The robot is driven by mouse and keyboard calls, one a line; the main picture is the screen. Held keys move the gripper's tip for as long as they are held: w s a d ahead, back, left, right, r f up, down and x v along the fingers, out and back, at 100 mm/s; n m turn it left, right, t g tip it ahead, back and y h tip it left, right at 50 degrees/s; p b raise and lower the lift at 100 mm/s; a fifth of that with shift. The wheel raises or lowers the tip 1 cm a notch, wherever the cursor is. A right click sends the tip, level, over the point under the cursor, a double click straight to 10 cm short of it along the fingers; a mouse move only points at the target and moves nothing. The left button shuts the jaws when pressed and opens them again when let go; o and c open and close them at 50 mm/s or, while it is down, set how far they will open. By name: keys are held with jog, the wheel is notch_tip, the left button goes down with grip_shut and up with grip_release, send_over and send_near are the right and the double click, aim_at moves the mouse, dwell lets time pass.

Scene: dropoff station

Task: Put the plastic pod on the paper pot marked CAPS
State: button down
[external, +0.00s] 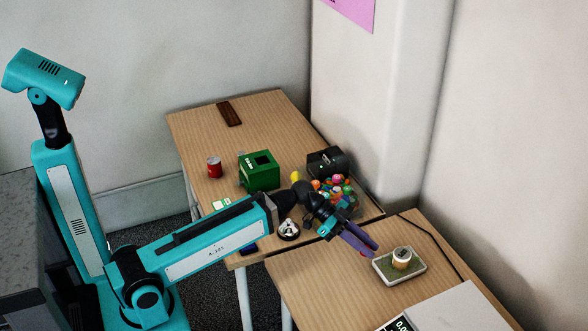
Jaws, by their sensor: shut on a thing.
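My gripper (369,248) is over the front table, with its purple fingers pointing down to the right. It is shut on a small red thing (362,254), which I take to be the plastic pod; the fingers hide most of it. My fingertips are apart from the pot, just left of the tray.
The shallow tray (415,274) lies on the front table (310,290). A scale-like display (399,325) and a pale box (455,312) are at the front. Behind my gripper are a bin of colourful items (343,206), a black device (326,163), a green box (259,171) and a red can (214,167).

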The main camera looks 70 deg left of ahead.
jog(key=shift+r+p, duration=0.1)
jog(key=shift+p, duration=0.35)
jog(key=shift+w, duration=0.1)
jog(key=p, duration=0.2)
send_over(400, 251)
jog(key=shift+a+f, duration=0.1)
jog(key=shift+f, duration=0.65)
jog(key=shift+f+p, duration=0.55)
jog(key=shift+f, duration=1.2)
jog(key=shift+f, duration=0.15)
jog(key=c, duration=1.6)
grip_release()
